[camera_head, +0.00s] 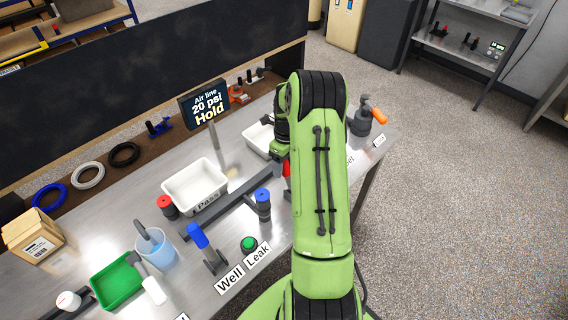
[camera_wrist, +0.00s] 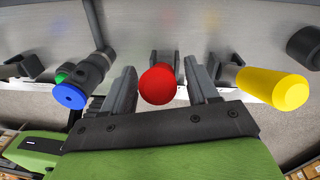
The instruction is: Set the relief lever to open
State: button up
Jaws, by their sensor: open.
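In the wrist view my gripper (camera_wrist: 160,68) is open, with one finger on each side of a red ball knob (camera_wrist: 158,84). The knob sits on a dark mount between the fingers, with a gap to each finger. A yellow-handled lever (camera_wrist: 270,87) is right of the gripper, and a blue-capped valve (camera_wrist: 82,88) is left of it. No label is readable there, so I cannot tell which is the relief lever. In the head view my arm hides the fingers; a bit of red (camera_head: 287,169) shows at its left edge. An orange-handled lever (camera_head: 375,113) stands right of my arm.
The metal bench (camera_head: 130,223) also holds a white Pass tray (camera_head: 166,187), a blue-handled lever (camera_head: 198,237), a green button (camera_head: 249,243), a blue-topped valve (camera_head: 262,198) and a green tray (camera_head: 118,280). A sign (camera_head: 208,104) reads "Air line 20 psi Hold". Open floor lies right.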

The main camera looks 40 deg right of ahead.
jog(key=shift+f, duration=0.15)
grip_shut()
